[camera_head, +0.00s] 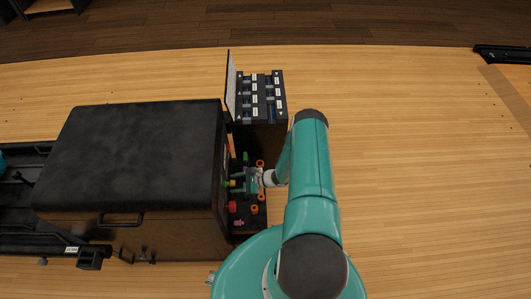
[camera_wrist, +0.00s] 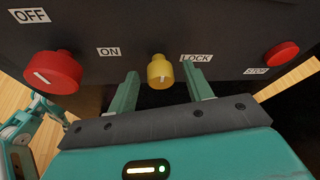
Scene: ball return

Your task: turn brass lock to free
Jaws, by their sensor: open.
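The brass lock knob (camera_wrist: 161,72) is a yellow knob with a pale mark on its face, on a dark panel (camera_wrist: 225,25). A "LOCK" label sits to its right and an "ON" label to its left. My gripper (camera_wrist: 165,85) is open, with one green finger on each side of the knob and a gap to both. I cannot tell how deep the fingers reach along it. In the head view my gripper (camera_head: 252,181) is at the right side of the black machine (camera_head: 135,150), and the knob there is small.
A large red knob (camera_wrist: 52,72) with an "OFF" label is at the left of the panel. A red button (camera_wrist: 282,54) labelled "STOP" is at the right. A black rack (camera_head: 262,95) stands behind my gripper.

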